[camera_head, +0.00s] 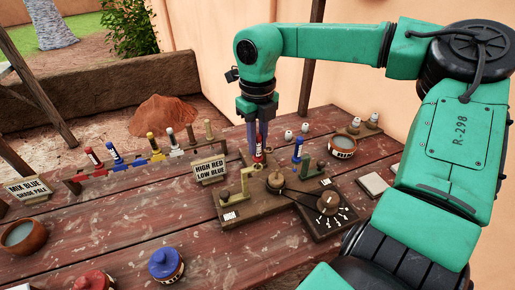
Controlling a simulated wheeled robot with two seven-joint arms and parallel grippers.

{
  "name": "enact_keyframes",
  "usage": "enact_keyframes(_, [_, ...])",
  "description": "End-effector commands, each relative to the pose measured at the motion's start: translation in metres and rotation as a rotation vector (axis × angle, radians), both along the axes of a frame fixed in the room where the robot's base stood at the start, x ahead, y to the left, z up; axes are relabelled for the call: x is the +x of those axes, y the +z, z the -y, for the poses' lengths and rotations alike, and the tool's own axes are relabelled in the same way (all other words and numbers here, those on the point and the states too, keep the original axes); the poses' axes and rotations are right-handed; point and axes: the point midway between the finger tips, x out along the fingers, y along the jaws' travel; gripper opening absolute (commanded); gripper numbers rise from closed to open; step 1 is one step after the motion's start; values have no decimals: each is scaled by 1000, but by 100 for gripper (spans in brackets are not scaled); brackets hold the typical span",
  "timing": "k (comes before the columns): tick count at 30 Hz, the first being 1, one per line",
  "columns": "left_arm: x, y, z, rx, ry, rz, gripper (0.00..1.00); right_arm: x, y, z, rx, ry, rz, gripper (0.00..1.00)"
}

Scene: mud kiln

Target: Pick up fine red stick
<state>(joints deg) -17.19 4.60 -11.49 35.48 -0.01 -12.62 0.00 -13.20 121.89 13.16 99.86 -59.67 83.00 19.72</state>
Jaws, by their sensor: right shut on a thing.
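A red stick (258,154) with a pale label stands upright at the back of the wooden device (238,211), just behind its coil. My right gripper (254,146) points straight down from above and is shut on this red stick; its fingers hide the upper part. Another red stick (94,158) leans in the rack (74,187) at the left. I cannot read the labels to tell which red is fine. My left gripper is not in view.
The rack also holds blue (115,154), yellow and white sticks. A blue stick (298,149) stands right of my gripper. A sign reading HIGH RED LOW BLUE (209,169) is close on the left. Lidded pots (166,264) stand in front.

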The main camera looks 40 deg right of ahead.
Motion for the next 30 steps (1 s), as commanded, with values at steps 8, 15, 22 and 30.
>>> enact_keyframes(8, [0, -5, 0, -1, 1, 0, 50, 1, 81, 1, -5, -2, 6, 0])
enact_keyframes(15, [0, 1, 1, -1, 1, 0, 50, 1, 155, 0, -2, -1, 3, 0])
enact_keyframes(22, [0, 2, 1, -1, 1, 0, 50, 0, 174, 0, 0, 2, 0, 0])
enact_keyframes(30, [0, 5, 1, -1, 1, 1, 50, 0, 175, 0, 0, 1, 0, 0])
